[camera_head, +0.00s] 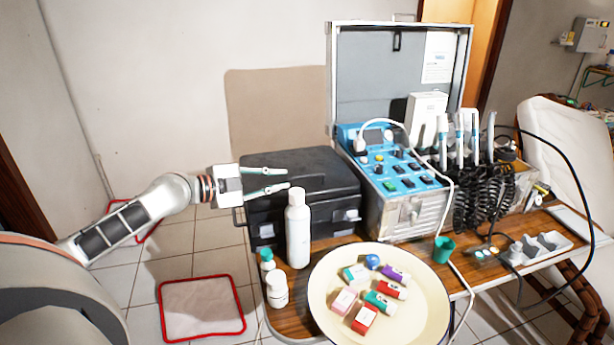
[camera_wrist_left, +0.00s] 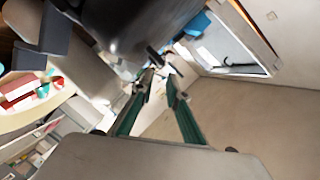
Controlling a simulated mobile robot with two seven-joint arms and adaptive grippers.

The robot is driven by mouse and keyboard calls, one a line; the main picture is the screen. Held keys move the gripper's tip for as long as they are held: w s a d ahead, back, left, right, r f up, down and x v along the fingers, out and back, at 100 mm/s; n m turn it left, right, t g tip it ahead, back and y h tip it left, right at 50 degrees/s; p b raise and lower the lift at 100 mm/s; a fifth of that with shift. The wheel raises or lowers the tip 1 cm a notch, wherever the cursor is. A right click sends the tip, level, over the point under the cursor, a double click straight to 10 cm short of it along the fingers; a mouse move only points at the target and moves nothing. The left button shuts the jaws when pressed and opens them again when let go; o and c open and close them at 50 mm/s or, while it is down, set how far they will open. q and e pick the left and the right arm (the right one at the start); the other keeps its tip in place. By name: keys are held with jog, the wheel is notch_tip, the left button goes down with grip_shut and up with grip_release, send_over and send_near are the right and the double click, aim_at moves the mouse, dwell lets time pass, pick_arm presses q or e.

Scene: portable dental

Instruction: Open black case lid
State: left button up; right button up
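The black case (camera_head: 330,180) stands on the wooden table, left of the open grey dental unit, with its lid down. Silver latches (camera_head: 345,216) show on its front. My left gripper (camera_head: 287,179) is in front of the case's left part in the head view, at lid height. Its two fingers are apart, with nothing seen between them. I cannot tell whether they touch the lid. In the left wrist view the fingers (camera_wrist_left: 161,80) point towards a large dark shape, probably the case (camera_wrist_left: 130,25). My right gripper is not in view.
A cream plate (camera_head: 425,320) with small boxes lies in front. The dental unit's raised lid (camera_head: 365,75) rises behind right.

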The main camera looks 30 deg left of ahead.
aim_at(300, 177)
pick_arm(q)
jog(key=x, duration=0.5)
jog(key=shift+w, duration=0.15)
jog(key=shift+x, duration=1)
jog(key=shift+f, duration=0.1)
grip_shut()
